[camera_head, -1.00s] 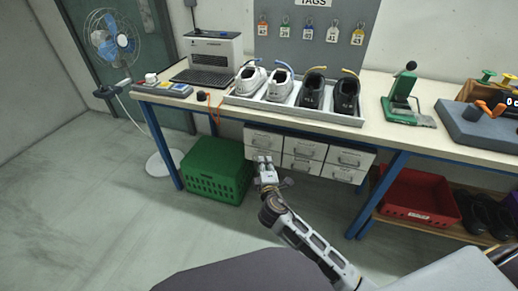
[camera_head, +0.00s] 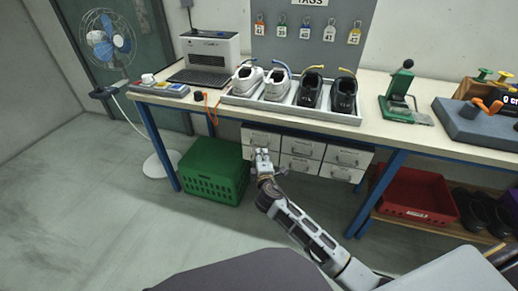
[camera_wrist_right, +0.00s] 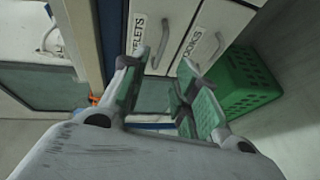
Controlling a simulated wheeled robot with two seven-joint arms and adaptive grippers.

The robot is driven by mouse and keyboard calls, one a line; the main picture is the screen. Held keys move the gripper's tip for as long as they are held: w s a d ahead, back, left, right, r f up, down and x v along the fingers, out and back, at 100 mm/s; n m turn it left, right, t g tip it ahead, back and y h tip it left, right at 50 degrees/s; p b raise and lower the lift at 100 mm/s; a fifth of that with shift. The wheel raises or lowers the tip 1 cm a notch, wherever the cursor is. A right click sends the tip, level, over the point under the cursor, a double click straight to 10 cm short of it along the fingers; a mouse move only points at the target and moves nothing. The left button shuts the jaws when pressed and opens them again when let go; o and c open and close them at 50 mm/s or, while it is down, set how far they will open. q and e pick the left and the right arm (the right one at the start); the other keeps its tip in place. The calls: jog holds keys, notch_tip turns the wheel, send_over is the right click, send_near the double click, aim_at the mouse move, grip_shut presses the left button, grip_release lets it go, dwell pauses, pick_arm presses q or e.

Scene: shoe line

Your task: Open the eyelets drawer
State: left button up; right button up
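The eyelets drawer (camera_head: 262,136) is the top left white drawer in the small cabinet under the bench, and it looks shut. In the right wrist view its label, partly cut off, reads "LETS" beside the drawer's grey bar handle (camera_wrist_right: 161,46). My right gripper (camera_head: 262,154) is in front of the left drawer column. In the right wrist view the fingers of my right gripper (camera_wrist_right: 164,62) are apart, one on each side of the handle's line, and look empty. Whether they touch the handle I cannot tell. My left gripper is out of view.
The hooks drawer (camera_wrist_right: 200,38) lies just below the eyelets drawer. A green crate (camera_head: 213,171) stands on the floor left of the cabinet. A red bin (camera_head: 415,198) is on the low shelf at right. The bench (camera_head: 385,128) overhangs the drawers.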

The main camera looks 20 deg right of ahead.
aim_at(259, 146)
jog(key=x, duration=0.4)
jog(key=shift+b, duration=0.35)
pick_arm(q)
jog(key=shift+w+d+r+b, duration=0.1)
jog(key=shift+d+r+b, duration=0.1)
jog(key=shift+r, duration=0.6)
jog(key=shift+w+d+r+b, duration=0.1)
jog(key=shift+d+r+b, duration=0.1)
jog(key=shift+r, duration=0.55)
pick_arm(e)
jog(key=shift+x, duration=2.2)
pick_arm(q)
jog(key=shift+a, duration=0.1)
pick_arm(e)
jog(key=shift+f, duration=0.1)
jog(key=c, duration=0.6)
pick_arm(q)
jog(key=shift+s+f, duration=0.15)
pick_arm(e)
grip_shut()
